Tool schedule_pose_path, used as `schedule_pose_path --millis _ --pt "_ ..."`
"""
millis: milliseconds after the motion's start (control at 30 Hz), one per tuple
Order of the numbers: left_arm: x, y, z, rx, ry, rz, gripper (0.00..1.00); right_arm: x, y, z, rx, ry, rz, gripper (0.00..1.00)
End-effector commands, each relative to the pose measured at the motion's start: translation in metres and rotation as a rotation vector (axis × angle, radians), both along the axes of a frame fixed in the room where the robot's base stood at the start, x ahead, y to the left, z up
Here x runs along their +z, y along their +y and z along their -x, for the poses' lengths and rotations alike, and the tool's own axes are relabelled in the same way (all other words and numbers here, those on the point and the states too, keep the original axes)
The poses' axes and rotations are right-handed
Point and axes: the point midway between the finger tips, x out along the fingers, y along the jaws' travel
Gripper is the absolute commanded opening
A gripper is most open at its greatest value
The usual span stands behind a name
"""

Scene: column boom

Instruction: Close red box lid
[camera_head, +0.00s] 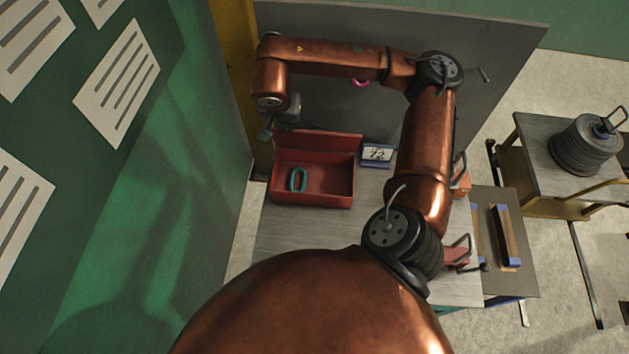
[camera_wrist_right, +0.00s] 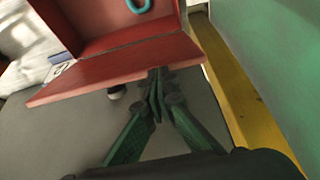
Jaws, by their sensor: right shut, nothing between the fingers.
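The red box (camera_head: 335,190) stands on the grey table with its lid (camera_head: 322,143) open, raised along the back side. A teal ring-shaped object (camera_head: 298,179) lies inside the box; part of it shows in the right wrist view (camera_wrist_right: 139,5). My right gripper (camera_head: 265,136) is at the left end of the lid, near its top edge. In the right wrist view the gripper's fingers (camera_wrist_right: 157,80) are together and empty, with their tips at the lid's edge (camera_wrist_right: 110,72). I cannot tell whether they touch it. My left gripper is not in view.
A small blue-framed box (camera_head: 376,153) with a white face sits right of the red box. A grey panel (camera_head: 350,100) stands behind the table, and a yellow post (camera_head: 236,50) and green wall (camera_head: 190,150) are at left. My right arm hides part of the table.

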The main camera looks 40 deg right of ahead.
Motion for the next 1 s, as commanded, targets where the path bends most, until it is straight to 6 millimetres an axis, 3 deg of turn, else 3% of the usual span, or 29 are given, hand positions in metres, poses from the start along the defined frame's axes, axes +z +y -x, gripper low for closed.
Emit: schedule_pose_path --millis 367,1000 --pt "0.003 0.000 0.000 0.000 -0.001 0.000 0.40 0.001 -0.002 0.001 -0.004 0.007 0.004 0.00" --pt "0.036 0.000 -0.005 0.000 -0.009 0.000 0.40 0.061 0.000 0.000 0.000 0.000 0.001 0.00"
